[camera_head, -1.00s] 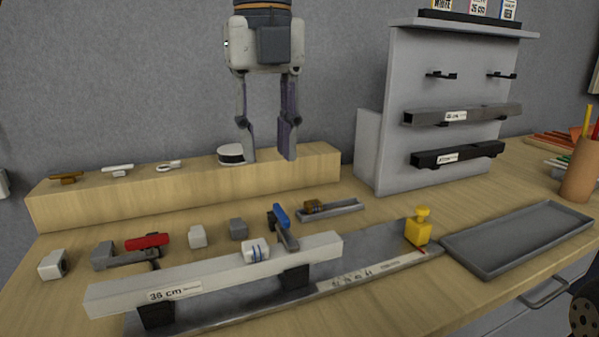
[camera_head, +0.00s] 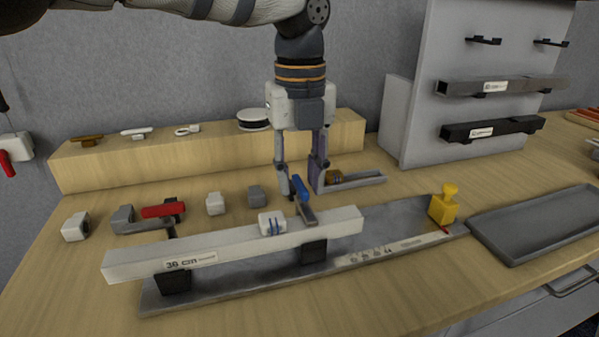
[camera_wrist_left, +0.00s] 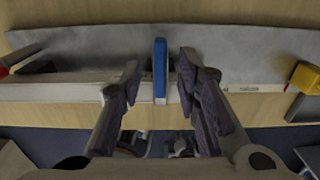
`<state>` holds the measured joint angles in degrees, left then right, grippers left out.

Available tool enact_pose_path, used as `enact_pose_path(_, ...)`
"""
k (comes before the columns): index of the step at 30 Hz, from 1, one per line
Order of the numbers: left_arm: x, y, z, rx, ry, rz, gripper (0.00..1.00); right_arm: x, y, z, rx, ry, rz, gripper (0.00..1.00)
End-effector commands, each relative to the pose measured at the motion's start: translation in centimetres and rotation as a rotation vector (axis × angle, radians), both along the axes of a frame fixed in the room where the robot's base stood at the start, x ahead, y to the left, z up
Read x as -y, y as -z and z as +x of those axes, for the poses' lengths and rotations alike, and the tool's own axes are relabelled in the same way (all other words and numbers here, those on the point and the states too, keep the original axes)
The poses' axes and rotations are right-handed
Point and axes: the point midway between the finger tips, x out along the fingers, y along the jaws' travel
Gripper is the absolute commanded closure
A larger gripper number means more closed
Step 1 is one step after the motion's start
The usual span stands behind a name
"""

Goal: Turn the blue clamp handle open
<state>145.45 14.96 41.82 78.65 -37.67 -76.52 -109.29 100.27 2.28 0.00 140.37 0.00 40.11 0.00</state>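The blue clamp handle (camera_head: 301,189) stands tilted up on its clamp at the right part of the white 36 cm bar (camera_head: 235,242). In the left wrist view the blue handle (camera_wrist_left: 160,70) lies between the two fingers. My left gripper (camera_head: 300,190) has come down over the handle from above. In the left wrist view its fingers (camera_wrist_left: 157,78) are apart, with a visible gap on each side of the handle. The clamp's lower part is partly hidden by the bar. My right gripper is in neither view.
A red-handled clamp (camera_head: 163,211) is at the bar's left. Several small grey and white blocks stand behind the bar. A yellow block (camera_head: 444,206) sits on the metal base plate (camera_head: 400,220). A grey tray (camera_head: 540,225) lies at right. A wooden step (camera_head: 100,168) runs behind.

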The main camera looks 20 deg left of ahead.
Motion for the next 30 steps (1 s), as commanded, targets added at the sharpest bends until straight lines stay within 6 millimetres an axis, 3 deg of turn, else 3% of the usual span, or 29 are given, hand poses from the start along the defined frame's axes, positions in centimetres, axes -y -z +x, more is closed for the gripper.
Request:
enact_pose_path(4,-0.01,0.03,0.02,-0.001,0.0,0.0,0.72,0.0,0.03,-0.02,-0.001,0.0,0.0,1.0)
enact_pose_path(8,-0.01,0.01,0.02,-0.001,0.0,0.0,1.0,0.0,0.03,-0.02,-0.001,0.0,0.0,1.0)
enact_pose_path(20,0.0,-0.09,0.0,0.0,-0.031,0.0,1.0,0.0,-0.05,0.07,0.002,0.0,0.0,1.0)
enact_pose_path(30,-0.03,-0.19,0.04,0.002,-0.258,0.001,1.0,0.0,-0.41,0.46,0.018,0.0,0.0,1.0)
